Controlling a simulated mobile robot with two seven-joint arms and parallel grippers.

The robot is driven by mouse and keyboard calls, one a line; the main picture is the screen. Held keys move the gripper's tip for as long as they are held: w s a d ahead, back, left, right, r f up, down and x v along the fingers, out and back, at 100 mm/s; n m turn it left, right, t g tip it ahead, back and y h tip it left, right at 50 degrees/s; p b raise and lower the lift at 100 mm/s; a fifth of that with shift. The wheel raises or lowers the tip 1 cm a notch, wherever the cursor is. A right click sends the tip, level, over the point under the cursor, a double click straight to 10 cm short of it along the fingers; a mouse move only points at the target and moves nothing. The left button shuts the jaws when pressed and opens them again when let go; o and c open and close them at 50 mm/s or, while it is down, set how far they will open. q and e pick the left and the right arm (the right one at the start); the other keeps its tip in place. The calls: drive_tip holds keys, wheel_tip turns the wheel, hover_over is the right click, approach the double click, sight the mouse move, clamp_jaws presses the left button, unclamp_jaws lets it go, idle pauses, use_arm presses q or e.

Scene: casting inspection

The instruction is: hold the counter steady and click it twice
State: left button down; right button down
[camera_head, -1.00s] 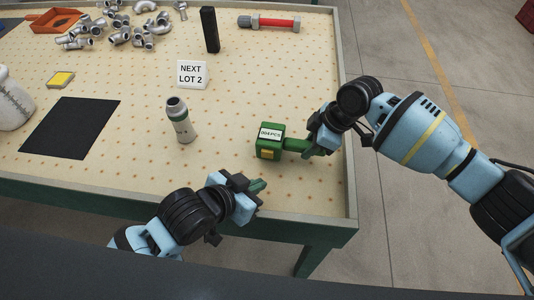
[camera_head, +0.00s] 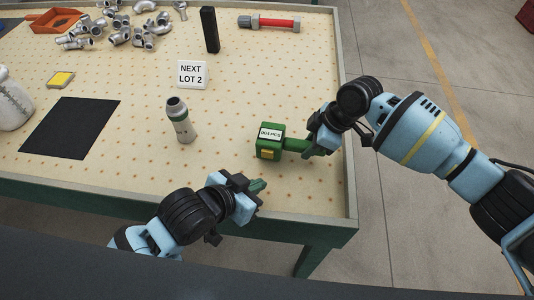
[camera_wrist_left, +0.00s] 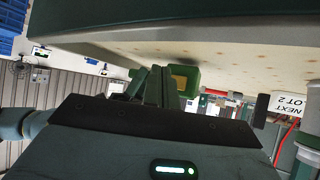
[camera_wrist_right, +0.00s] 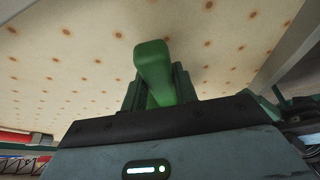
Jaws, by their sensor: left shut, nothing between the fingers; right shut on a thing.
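The green counter (camera_head: 269,148) sits on the table near its right edge, with a white label on top and a yellow patch on its near side. My right gripper (camera_head: 312,145) is shut on the counter's green handle, which also shows between the fingers in the right wrist view (camera_wrist_right: 158,72). My left gripper (camera_head: 258,186) is shut and empty, in front of the counter and apart from it. In the left wrist view the counter (camera_wrist_left: 184,78) shows just beyond the left fingertips (camera_wrist_left: 158,72), which hide part of it.
The table around the counter is clear.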

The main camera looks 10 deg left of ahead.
sight(267, 155)
idle(0.4)
use_arm(q)
drive_tip(key=shift+s+a, duration=0.15)
drive_tip(key=shift+s, duration=1.8)
drive_tip(key=shift+w, duration=0.1)
drive_tip(key=shift+w+d, duration=0.2)
drive_tip(key=shift+w, duration=2)
drive_tip(key=shift+w+d, duration=0.2)
drive_tip(key=shift+w, duration=1.95)
drive_tip(key=shift+w, duration=0.1)
drive_tip(key=shift+w, duration=0.3)
